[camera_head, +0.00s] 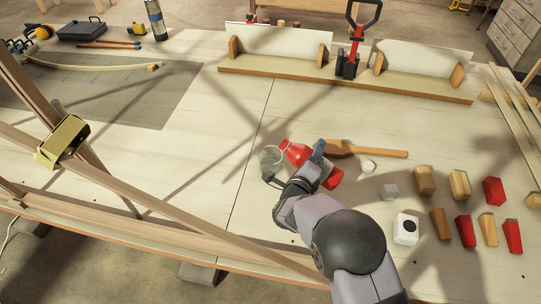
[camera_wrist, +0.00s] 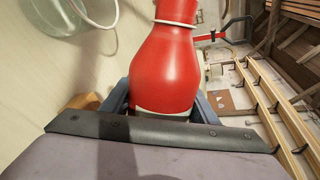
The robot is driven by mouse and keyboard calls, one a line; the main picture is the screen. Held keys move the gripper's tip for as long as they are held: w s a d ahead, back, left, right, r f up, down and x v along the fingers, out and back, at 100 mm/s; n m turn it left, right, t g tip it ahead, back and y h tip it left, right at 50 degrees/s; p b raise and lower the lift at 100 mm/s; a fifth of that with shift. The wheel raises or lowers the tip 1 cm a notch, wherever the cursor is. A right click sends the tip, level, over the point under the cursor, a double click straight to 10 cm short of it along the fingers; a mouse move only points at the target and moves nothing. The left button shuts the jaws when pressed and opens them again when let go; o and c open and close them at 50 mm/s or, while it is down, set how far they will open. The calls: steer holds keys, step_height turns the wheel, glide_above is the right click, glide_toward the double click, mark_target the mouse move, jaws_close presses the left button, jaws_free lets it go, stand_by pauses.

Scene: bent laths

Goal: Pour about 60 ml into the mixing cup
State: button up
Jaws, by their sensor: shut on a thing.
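A red bottle (camera_head: 298,152) is held in my gripper (camera_head: 316,162), tilted well over, with its neck end toward the clear mixing cup (camera_head: 270,156). In the wrist view the red bottle (camera_wrist: 165,65) sits between the two fingers of my gripper (camera_wrist: 160,102), which is shut on its body. A pale ring shows around its neck, and its mouth is out of that view. The clear cup (camera_wrist: 55,15) shows in part at the top left of the wrist view. The bottle's neck is close to the cup's rim. I cannot tell whether liquid is flowing or how full the cup is.
A wooden mallet-like tool (camera_head: 365,150) and a small white cap (camera_head: 369,167) lie right of the bottle. A long lath (camera_head: 170,210) crosses the left front.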

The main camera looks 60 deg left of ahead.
mark_target(305, 147)
steer(key=shift+a+f+m, duration=0.15)
steer(key=shift+f+m, duration=0.1)
steer(key=shift+m, duration=0.05)
steer(key=r+m+b, duration=0.1)
steer(key=a+r+m+y+b, duration=0.1)
steer(key=s+r+m+b, duration=0.1)
steer(key=shift+a+r, duration=0.1)
steer(key=shift+a, duration=0.25)
steer(key=m+b, duration=0.1)
steer(key=b, duration=0.3)
steer(key=r+m+y+b, duration=0.1)
steer(key=m+b, duration=0.1)
steer(key=b, duration=0.2)
steer(key=shift+a+y, duration=0.15)
steer(key=shift+y, duration=0.15)
steer(key=m+b, duration=0.1)
steer(key=b, duration=0.2)
steer(key=shift+r, duration=0.2)
steer(key=m+b, duration=0.1)
steer(key=b, duration=0.2)
steer(key=m+b, duration=0.1)
steer(key=b, duration=0.3)
steer(key=m+y+b, duration=0.1)
steer(key=b, duration=0.3)
steer(key=shift+a+r+m+t, duration=0.1)
steer(key=shift+r+m+t, duration=0.2)
steer(key=shift+m, duration=0.1)
steer(key=shift+r, duration=0.15)
